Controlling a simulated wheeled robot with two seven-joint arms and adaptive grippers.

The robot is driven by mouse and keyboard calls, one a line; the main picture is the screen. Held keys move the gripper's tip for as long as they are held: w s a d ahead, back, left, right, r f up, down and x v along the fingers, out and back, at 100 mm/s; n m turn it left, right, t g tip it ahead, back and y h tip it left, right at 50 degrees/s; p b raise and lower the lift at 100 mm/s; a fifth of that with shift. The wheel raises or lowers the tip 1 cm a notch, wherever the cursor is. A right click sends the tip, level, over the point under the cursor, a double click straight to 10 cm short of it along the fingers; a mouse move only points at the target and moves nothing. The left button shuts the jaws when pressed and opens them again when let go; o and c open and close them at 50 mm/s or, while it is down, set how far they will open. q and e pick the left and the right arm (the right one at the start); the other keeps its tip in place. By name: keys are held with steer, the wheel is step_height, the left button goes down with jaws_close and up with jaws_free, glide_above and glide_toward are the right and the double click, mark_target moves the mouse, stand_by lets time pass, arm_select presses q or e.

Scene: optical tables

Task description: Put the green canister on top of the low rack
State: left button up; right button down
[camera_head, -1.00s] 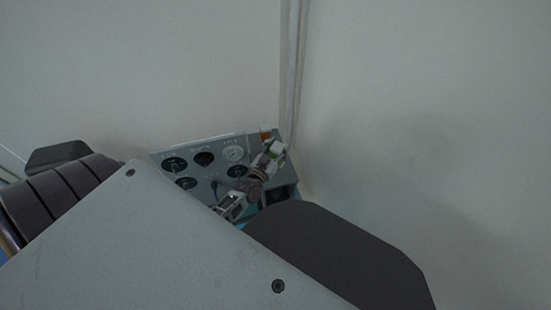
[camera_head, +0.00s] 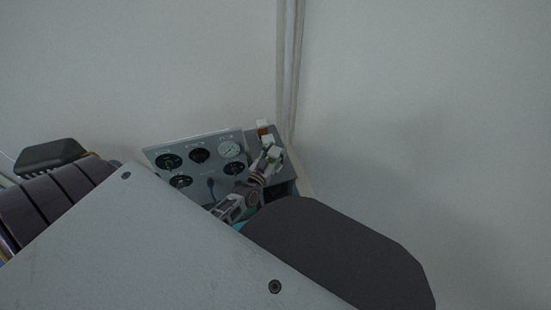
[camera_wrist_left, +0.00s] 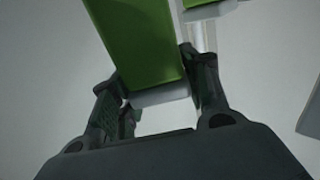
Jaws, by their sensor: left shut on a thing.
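In the left wrist view the green canister (camera_wrist_left: 140,45), with a pale end, lies between the two fingers of my left gripper (camera_wrist_left: 158,92), which is shut on it. In the head view my left gripper (camera_head: 266,160) is small, at the far end of my arm, with a little green and white of the canister (camera_head: 274,154) showing at it. It is in front of a grey box-like unit (camera_head: 283,188), perhaps the low rack; I cannot tell whether they touch. My right gripper is not in view.
A grey panel with several round gauges (camera_head: 200,156) stands left of the gripper. A small orange-brown and white object (camera_head: 263,128) is just behind it. A second green piece (camera_wrist_left: 207,10) shows in the wrist view. Pale walls and a vertical pipe (camera_head: 290,70) lie behind.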

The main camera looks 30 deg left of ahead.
mark_target(273, 161)
arm_select(q)
steer(key=shift+f, duration=0.1)
steer(key=shift+f+b, duration=1.05)
steer(key=shift+f, duration=0.7)
steer(key=shift+f, duration=0.1)
steer(key=o, duration=1.2)
steer(key=shift+c, duration=0.2)
steer(key=s+p, duration=0.4)
steer(key=s, duration=0.8)
steer(key=shift+d, duration=0.45)
